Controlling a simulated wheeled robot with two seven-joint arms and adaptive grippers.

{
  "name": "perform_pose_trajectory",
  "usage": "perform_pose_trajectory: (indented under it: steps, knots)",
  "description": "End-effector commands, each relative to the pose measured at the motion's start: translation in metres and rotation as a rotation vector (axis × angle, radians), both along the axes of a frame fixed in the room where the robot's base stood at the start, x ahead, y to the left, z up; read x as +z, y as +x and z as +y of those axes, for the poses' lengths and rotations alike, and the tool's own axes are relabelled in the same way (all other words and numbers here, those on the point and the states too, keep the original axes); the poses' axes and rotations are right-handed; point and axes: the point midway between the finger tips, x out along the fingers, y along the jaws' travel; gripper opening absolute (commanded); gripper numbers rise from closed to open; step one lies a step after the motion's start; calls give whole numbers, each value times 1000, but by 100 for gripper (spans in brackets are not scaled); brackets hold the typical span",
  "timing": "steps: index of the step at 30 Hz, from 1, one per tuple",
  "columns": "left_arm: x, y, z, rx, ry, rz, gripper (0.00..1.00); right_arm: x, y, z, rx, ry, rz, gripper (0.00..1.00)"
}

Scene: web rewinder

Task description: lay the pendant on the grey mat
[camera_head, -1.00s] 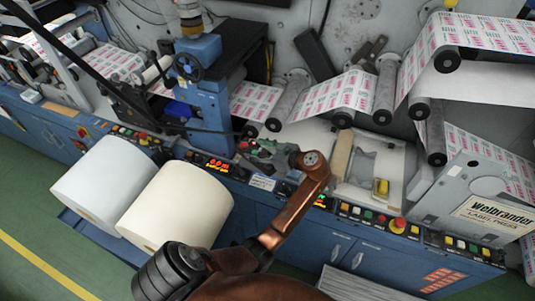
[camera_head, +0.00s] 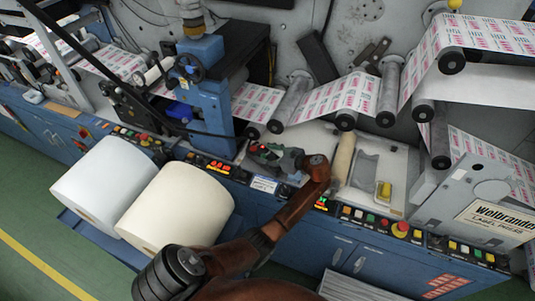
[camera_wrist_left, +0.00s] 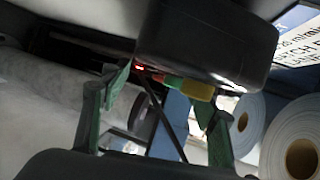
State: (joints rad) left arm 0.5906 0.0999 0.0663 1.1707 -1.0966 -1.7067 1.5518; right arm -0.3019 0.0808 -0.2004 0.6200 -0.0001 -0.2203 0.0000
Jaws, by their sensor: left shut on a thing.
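My left gripper (camera_head: 268,153) is over the bench at the press front, just left of the beige bar. In the left wrist view its two green fingers (camera_wrist_left: 165,110) are shut on a dark rounded box, which I take for the pendant (camera_wrist_left: 205,40). In the head view the pendant is hard to tell from the gripper. A grey patch, possibly the grey mat (camera_head: 362,172), lies on the pale bench surface to the gripper's right, apart from it. My right gripper is not in view.
A beige bar (camera_head: 344,156) and a yellow object (camera_head: 384,190) flank the grey patch. Button panels with a red emergency stop (camera_head: 400,228) line the front edge. Printed web on rollers (camera_head: 346,121) hangs behind. Two large rolls (camera_head: 176,207) stand at left.

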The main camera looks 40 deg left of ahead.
Motion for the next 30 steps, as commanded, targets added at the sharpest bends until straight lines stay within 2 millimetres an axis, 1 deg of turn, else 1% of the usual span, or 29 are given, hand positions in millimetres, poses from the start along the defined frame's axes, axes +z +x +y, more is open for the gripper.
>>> perform_pose_trajectory:
  steps: [1,3,6,13,14,21,22,30]
  knots:
    - [3,9,3,0,4,-2,8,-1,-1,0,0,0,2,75]
    - [-2,14,4,0,2,2,8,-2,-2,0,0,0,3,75]
    - [-10,12,4,0,2,0,8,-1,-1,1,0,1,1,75]
    - [-11,12,4,0,1,-1,8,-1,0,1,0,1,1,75]
    - [-13,11,4,0,-2,1,56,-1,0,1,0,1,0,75]
    - [-13,12,4,0,-1,1,73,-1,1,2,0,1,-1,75]
    - [-13,12,4,0,-1,1,74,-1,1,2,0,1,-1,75]
    - [-12,12,3,0,-1,1,74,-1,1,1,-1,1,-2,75]
